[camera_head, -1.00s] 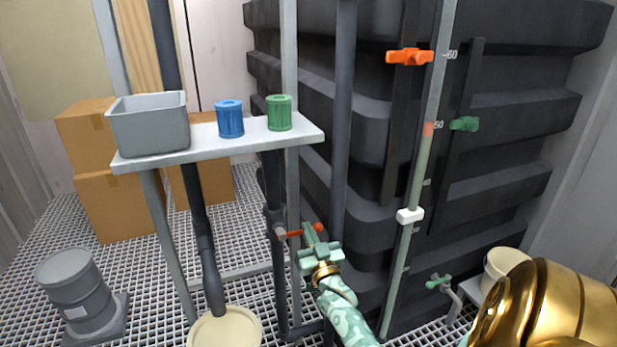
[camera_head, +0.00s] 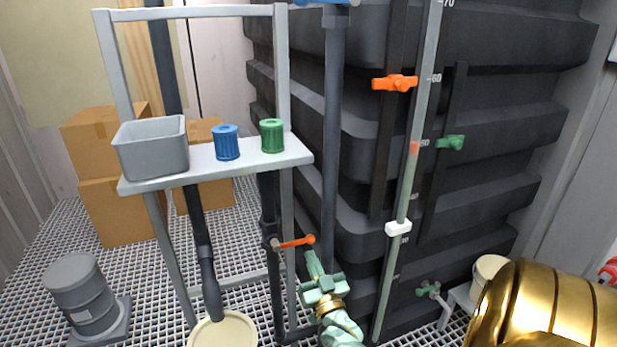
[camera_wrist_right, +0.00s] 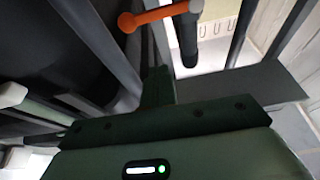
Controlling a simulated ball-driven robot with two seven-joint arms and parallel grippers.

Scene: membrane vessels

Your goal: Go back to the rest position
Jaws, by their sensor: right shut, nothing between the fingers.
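My right gripper (camera_head: 314,264) is pale green and points up and away in the lower middle of the head view. Its fingers are shut with nothing between them. They are just below the orange valve lever (camera_head: 296,242) on the dark pipe, apart from it as far as I can tell. In the right wrist view the shut fingers (camera_wrist_right: 158,88) stand up from the dark green gripper body, and the orange lever (camera_wrist_right: 155,16) shows above them. My left gripper is not in view.
A shelf (camera_head: 215,166) carries a grey bin (camera_head: 150,150), a blue cup (camera_head: 226,143) and a green cup (camera_head: 271,136). The ribbed black tank (camera_head: 490,150) and gauge tube (camera_head: 408,180) stand right of my gripper. A cream bucket (camera_head: 222,330) is low left; a grey drum (camera_head: 80,293) stands further left.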

